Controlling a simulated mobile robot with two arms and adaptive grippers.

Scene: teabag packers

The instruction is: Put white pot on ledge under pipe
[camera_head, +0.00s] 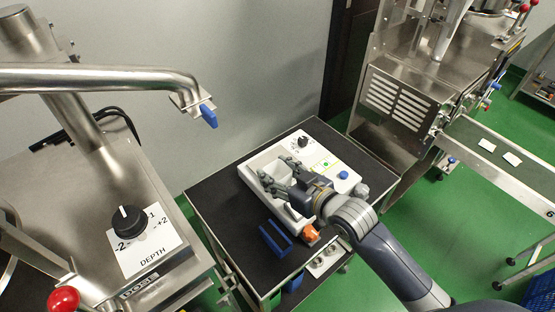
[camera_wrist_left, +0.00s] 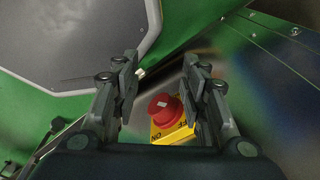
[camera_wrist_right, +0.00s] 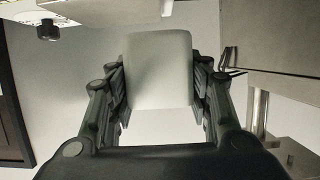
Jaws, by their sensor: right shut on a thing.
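My right gripper (camera_head: 277,176) is low over the white device on the black-topped cart. In the right wrist view it is shut on the white pot (camera_wrist_right: 158,65), a pale block with rounded corners between the fingers. In the head view the pot is hard to tell apart from the white device. The steel pipe (camera_head: 110,77) comes in from the left and ends in a blue tip, left of my right gripper and apart from it. I cannot make out a ledge clearly. My left gripper (camera_wrist_left: 160,78) is open and empty.
The cart (camera_head: 225,190) carries the white device (camera_head: 345,180), a blue holder (camera_head: 273,240) and an orange item (camera_head: 310,233). A steel machine with a depth dial (camera_head: 128,219) stands left. A conveyor (camera_head: 500,165) runs at right. A red button (camera_wrist_left: 165,108) shows beyond my left fingers.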

